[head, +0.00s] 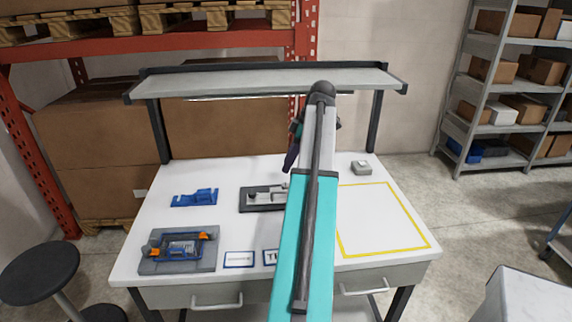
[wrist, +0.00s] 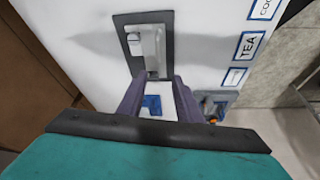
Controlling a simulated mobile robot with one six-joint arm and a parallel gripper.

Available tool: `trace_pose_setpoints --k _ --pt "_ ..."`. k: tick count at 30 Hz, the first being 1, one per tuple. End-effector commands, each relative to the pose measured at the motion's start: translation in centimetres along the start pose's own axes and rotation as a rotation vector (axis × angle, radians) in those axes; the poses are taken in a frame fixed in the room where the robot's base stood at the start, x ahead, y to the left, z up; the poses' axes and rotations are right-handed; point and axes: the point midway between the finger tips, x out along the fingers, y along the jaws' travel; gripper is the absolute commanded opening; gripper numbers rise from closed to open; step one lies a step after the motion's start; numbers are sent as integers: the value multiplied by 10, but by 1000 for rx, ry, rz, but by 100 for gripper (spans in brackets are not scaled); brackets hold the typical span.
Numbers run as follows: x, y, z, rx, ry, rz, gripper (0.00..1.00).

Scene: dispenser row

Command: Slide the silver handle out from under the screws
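A dark plate (head: 245,205) lies at the middle of the white table, with a light silver-grey bar-like piece (head: 262,192) on it that looks like the silver handle. In the wrist view the plate (wrist: 121,20) lies ahead of my gripper (wrist: 160,79), with the silver-grey piece (wrist: 151,45) along it. I cannot make out screws. My gripper's two purple fingers are apart with nothing seen held between them, and point at the plate's near end. Whether they touch it I cannot tell. In the head view my arm hides the plate's right end.
A blue bracket (head: 195,198) and a grey tray-like fixture (head: 147,266) with orange parts are at the left. A small grey block (head: 361,168) stands at the back. A yellow-outlined area (head: 385,215) at the right is empty. A shelf (head: 240,85) spans above the table's back.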

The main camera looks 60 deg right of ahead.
Motion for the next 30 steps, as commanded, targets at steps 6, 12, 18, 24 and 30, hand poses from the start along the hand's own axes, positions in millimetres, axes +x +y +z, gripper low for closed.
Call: trace_pose_setpoints --k 6,12,18,24,30 --pt "-1 0 0 1 0 0 32" --pt "1 0 1 2 0 1 32" --pt "11 0 1 2 0 -1 32" --pt "30 -1 1 2 0 -1 32" --pt "53 -1 2 3 0 -1 32"
